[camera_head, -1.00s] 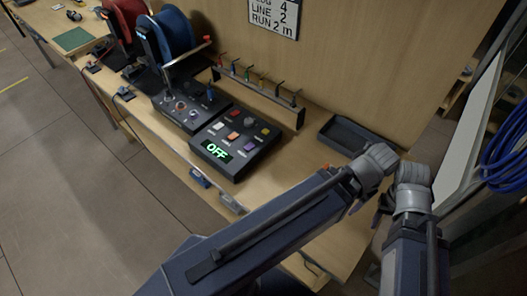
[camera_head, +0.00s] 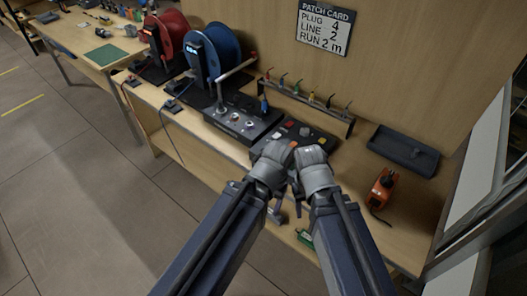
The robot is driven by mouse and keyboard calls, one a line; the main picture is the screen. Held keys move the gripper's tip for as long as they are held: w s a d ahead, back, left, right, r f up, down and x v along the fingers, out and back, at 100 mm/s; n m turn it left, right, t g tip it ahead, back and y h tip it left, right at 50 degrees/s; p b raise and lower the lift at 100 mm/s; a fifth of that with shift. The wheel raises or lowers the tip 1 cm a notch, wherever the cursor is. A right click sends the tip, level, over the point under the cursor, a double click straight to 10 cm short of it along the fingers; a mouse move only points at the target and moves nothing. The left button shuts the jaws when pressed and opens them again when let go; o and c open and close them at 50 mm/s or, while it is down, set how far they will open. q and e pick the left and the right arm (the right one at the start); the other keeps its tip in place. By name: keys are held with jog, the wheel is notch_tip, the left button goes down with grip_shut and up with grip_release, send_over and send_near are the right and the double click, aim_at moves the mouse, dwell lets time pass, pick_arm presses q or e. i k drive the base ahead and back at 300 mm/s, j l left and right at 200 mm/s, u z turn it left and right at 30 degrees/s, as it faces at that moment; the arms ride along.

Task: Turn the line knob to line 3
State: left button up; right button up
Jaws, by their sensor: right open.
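A patch card (camera_head: 325,27) on the wall reads PLUG 4, LINE 2, RUN 2 m. Red (camera_head: 168,38) and blue (camera_head: 218,48) reels stand left. A rack of coloured plugs (camera_head: 310,103) stands behind. An empty tray (camera_head: 403,150) and an orange device (camera_head: 381,187) lie right.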

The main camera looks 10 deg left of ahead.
aim_at(305, 133)
jog(key=i+j+z, duration=0.3)
jog(key=z, duration=0.15)
jog(key=i+j+z, duration=0.25)
jog(key=j+z, duration=0.25)
jog(key=l, duration=0.15)
